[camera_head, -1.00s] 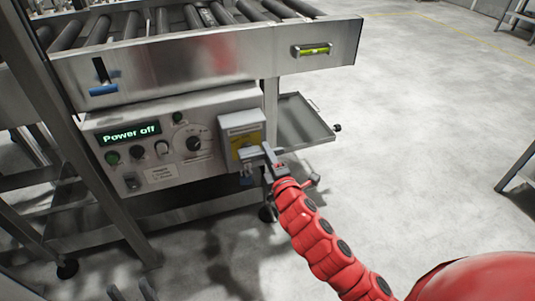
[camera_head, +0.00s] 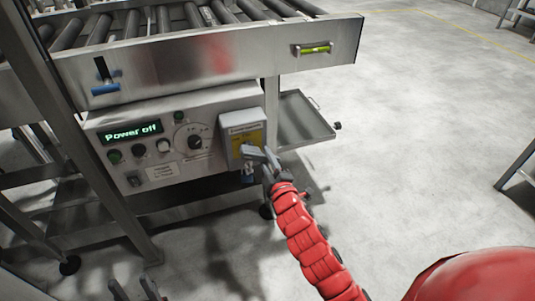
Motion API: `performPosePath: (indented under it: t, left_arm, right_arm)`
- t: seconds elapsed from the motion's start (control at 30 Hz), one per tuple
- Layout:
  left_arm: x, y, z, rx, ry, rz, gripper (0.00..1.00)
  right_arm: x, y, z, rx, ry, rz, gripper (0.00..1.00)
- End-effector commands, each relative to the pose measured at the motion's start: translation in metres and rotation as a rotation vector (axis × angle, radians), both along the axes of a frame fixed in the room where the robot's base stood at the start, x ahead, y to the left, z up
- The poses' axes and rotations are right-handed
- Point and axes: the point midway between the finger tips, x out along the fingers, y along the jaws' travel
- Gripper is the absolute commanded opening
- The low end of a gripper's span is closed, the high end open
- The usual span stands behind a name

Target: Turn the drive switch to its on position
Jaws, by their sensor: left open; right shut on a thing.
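A grey switch box (camera_head: 240,120) with a yellow plate (camera_head: 240,137) sits at the right end of the control panel (camera_head: 207,121). My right gripper (camera_head: 258,154) is at the front of this box, shut on what looks like its switch handle. The fingers hide the handle, so its exact position cannot be told. A small padlock-like piece (camera_head: 248,178) hangs below the box.
The panel also carries a round dial (camera_head: 194,142), several buttons and a white label (camera_head: 161,171). A roller conveyor (camera_head: 200,55) runs above it. A metal tray (camera_head: 304,120) juts out to the right. A frame leg (camera_head: 100,170) stands at left.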

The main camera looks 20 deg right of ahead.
Motion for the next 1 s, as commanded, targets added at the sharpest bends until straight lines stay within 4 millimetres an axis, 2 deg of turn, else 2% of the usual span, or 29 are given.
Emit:
performPosePath:
  t: [0.6, 1.0]
  left_arm:
    - [0.000, 0.000, 0.025, 0.000, 0.000, 0.000, 0.50]
    - [0.000, 0.000, 0.041, 0.000, 0.000, 0.000, 0.50]
  right_arm:
    - [-0.001, 0.019, -0.018, 0.591, 0.024, -0.002, 0.00]
    - [-0.001, 0.034, -0.025, 0.916, 0.037, -0.003, 0.00]
